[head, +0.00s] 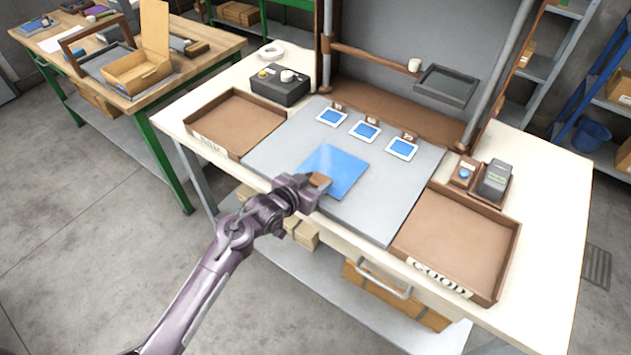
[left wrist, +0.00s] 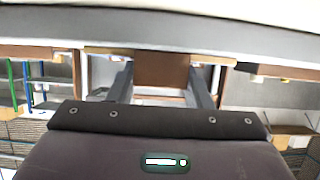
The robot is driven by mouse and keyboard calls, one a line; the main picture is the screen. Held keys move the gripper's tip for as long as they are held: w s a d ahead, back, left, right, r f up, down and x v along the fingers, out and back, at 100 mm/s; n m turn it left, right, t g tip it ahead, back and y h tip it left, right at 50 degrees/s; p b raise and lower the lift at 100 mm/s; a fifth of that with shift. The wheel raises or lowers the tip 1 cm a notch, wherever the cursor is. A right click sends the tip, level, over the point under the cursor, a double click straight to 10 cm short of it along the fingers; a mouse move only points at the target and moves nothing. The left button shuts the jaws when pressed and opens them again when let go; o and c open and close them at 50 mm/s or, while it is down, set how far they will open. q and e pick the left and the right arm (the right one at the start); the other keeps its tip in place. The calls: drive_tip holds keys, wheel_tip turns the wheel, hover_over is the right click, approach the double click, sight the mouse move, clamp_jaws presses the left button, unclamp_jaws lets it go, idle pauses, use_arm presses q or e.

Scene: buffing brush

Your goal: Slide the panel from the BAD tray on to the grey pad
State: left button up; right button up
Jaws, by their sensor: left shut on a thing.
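The blue square panel (head: 340,168) lies on the grey pad (head: 375,210), near the pad's front left part. My left gripper (head: 312,184) is at the panel's near left corner, shut on a small brown piece (head: 320,181). In the left wrist view the brown piece (left wrist: 162,68) sits between the two fingers of my left gripper (left wrist: 161,88). I cannot tell whether the brown piece is joined to the panel or only touches it. The left tray (head: 240,118) is empty, and its front label is hard to read. My right gripper is out of view.
The GOOD tray (head: 455,240) on the right is empty. A black control box (head: 281,86) sits behind the left tray. A frame with a brown rail (head: 372,55) rises at the back.

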use_arm(q)
drive_tip(key=o, duration=1.1)
drive_tip(key=shift+a, duration=0.1)
drive_tip(key=b+v, duration=0.1)
drive_tip(key=v, duration=0.5)
drive_tip(key=shift+s+a, duration=0.15)
drive_tip(key=shift+s, duration=0.15)
drive_tip(key=shift+s+a+r, duration=0.25)
drive_tip(key=shift+s+r, duration=0.05)
drive_tip(key=shift+s, duration=0.1)
